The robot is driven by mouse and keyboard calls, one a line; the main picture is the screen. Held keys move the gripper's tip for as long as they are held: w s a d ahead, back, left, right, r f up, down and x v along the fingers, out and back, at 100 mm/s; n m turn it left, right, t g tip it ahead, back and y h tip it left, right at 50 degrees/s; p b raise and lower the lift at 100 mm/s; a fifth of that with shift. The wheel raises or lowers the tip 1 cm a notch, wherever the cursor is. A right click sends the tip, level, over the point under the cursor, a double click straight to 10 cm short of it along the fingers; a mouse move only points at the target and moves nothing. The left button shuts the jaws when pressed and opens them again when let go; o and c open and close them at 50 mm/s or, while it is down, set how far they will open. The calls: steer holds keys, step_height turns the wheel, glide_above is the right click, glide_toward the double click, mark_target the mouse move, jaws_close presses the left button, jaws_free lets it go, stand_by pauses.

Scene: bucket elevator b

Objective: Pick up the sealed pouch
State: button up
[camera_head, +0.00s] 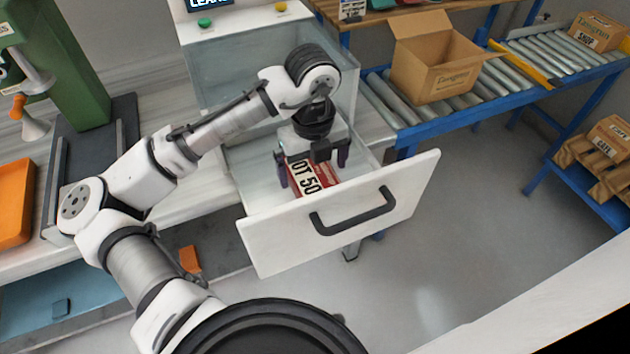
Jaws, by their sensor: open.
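The sealed pouch (303,177) is red with a white label panel reading "OT 50". It lies inside an open white drawer (285,236), near the drawer's middle. Its far part is hidden under my gripper. My gripper (313,175) points down into the drawer directly over the pouch. Its two dark fingers are spread, one to the left and one to the right of the pouch. I cannot tell whether the fingers touch it.
The drawer front has a black handle (352,211). Clear cabinet walls (217,92) rise behind the drawer. An open cardboard box (430,70) stands on a roller conveyor (493,82) to the right. A green machine (65,60) and an orange tray (14,205) stand at left.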

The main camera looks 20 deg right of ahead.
mark_target(315, 177)
step_height(315, 177, down, 4)
steer(key=shift+d+f+p, duration=0.1)
steer(key=shift+d+p, duration=0.05)
steer(key=shift+p, duration=0.25)
steer(key=shift+c, duration=0.4)
steer(key=c, duration=0.7)
steer(key=shift+r, duration=0.2)
